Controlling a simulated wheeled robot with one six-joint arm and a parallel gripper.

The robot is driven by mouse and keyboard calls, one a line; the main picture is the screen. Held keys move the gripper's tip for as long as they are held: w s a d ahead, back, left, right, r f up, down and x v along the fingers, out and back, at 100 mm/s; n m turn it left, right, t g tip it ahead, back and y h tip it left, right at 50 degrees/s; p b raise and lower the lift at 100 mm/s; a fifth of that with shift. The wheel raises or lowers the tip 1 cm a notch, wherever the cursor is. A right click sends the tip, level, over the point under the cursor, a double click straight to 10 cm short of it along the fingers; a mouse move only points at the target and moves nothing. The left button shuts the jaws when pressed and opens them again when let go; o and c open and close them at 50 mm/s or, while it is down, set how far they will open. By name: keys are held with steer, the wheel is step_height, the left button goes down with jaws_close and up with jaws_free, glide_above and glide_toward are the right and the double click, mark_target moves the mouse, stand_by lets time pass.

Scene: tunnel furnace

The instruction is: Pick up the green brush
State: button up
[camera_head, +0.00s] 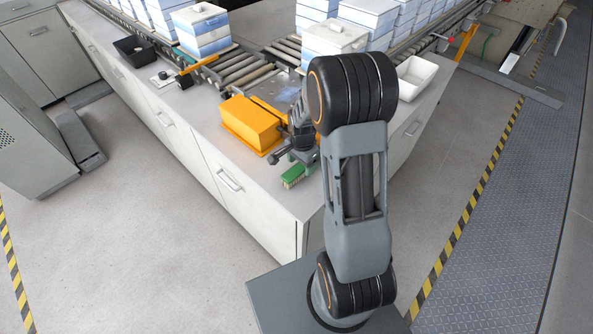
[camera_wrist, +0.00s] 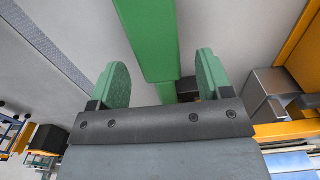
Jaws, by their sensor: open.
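The green brush (camera_head: 293,176) lies near the front edge of the grey counter, to the front of the orange box. In the wrist view the brush (camera_wrist: 150,40) is a long green bar running from the top edge down between my fingers. My gripper (camera_wrist: 161,60) is open, with one green-padded finger on each side of the brush. A gap shows between the bar and each finger. In the head view my arm hides part of the area around the gripper, and the fingertips are hard to make out.
An orange box (camera_head: 250,122) stands close beside my gripper on the counter (camera_head: 207,133). A black tray (camera_head: 132,51) is at the far left and a white tray (camera_head: 417,74) to the right. Stacked white-and-blue boxes (camera_head: 203,30) stand on roller conveyors behind. Floor in front is clear.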

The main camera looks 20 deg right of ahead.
steer(key=shift+f, duration=1.2)
steer(key=c, duration=1.1)
